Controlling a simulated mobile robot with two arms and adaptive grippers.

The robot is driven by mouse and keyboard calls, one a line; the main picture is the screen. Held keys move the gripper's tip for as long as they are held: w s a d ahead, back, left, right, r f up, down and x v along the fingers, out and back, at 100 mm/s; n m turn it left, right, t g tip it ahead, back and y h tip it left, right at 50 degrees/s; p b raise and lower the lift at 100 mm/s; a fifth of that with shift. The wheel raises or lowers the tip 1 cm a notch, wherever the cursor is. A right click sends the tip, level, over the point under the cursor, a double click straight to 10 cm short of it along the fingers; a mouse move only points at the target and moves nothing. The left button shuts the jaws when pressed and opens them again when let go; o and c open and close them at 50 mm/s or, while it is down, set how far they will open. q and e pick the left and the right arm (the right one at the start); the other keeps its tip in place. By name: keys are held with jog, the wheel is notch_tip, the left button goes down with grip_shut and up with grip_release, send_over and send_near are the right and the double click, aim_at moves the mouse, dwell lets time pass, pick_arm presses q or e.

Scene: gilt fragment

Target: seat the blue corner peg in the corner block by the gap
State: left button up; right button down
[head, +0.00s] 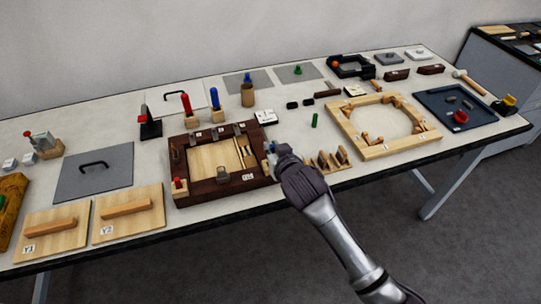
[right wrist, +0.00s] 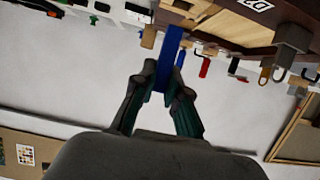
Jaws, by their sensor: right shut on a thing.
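My right gripper (head: 274,153) is at the right side of the dark wooden frame (head: 212,193) in the head view. In the right wrist view its two fingers (right wrist: 165,80) are shut on the blue peg (right wrist: 172,45), which sticks out beyond the fingertips toward the frame's dark edge (right wrist: 230,42). In the head view only a small blue bit of the peg shows beside the fingers. A corner block with a red peg (head: 179,184) is at the frame's near left corner. The corner block near my gripper is not clearly seen, and I cannot tell whether the peg touches it. My left gripper is out of view.
A wooden rack with upright pieces (head: 328,162) stands just right of my gripper. A pale wooden frame (head: 372,153) lies farther right. Red (head: 186,104) and blue (head: 214,98) cylinders stand behind the dark frame. Lidded boards (head: 128,225) lie at the left.

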jog(key=shift+w+a+f, duration=0.3)
jog(key=shift+w+f, duration=0.1)
jog(key=shift+w, duration=0.15)
notch_tip(320, 180, down, 3)
jog(key=shift+f+p, duration=0.2)
jog(key=shift+p, duration=0.2)
jog(key=shift+s+f, duration=0.2)
jog(key=shift+f, duration=0.25)
jog(key=shift+w, duration=0.15)
jog(key=c, duration=1.3)
grip_release()
jog(key=shift+o, duration=0.5)
jog(key=shift+r, duration=0.15)
